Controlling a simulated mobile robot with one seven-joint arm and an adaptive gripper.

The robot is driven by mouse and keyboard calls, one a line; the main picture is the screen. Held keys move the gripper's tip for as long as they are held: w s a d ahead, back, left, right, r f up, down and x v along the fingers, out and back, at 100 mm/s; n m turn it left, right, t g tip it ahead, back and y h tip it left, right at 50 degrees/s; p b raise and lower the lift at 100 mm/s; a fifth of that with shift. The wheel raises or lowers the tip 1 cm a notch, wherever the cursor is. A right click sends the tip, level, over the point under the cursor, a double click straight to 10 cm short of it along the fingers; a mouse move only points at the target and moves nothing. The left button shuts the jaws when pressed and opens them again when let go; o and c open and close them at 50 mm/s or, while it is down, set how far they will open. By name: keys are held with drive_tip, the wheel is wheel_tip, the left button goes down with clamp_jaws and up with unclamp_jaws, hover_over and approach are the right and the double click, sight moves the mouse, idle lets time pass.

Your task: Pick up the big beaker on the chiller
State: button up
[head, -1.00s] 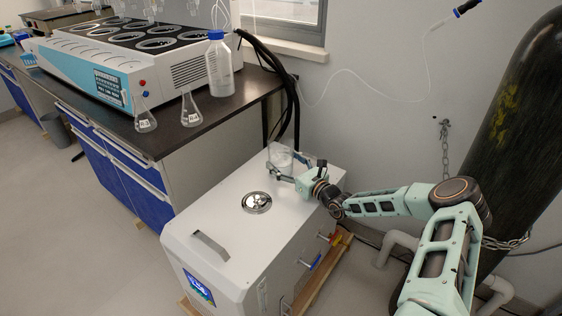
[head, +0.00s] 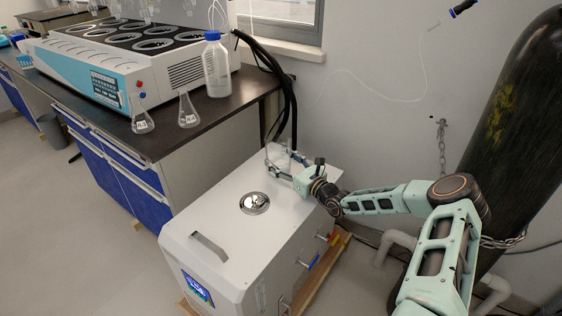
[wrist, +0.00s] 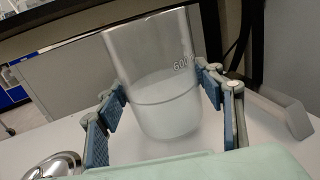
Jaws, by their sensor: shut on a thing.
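The big beaker (wrist: 165,100) is clear glass with a printed scale and whitish contents in its lower part. In the wrist view it stands nearly upright, slightly tilted in the picture, between the two blue-padded fingers of my gripper (wrist: 163,90). The fingers press on it from both sides. In the head view my gripper (head: 280,164) is at the back of the white chiller (head: 225,225), and the beaker is faint and partly hidden there. I cannot tell whether its base touches the chiller top.
A metal cap (head: 255,203) and a grey handle (head: 209,247) are on the chiller top. Black hoses (head: 288,105) hang just behind the beaker. The dark bench (head: 200,120) at left holds flasks, a blue-capped bottle (head: 216,68) and the distiller (head: 110,65). A gas cylinder (head: 515,120) stands at right.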

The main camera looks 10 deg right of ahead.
drive_tip(key=shift+r, duration=0.95)
drive_tip(key=s+a+r+p, duration=0.2)
drive_tip(key=s+r+p, duration=0.1)
drive_tip(key=s+r, duration=0.2)
drive_tip(key=s+a+r+p, duration=0.2)
drive_tip(key=s+r, duration=0.3)
drive_tip(key=s, duration=0.3)
drive_tip(key=shift+a+r+p, duration=0.2)
drive_tip(key=shift+a+p, duration=0.1)
drive_tip(key=shift+p, duration=0.35)
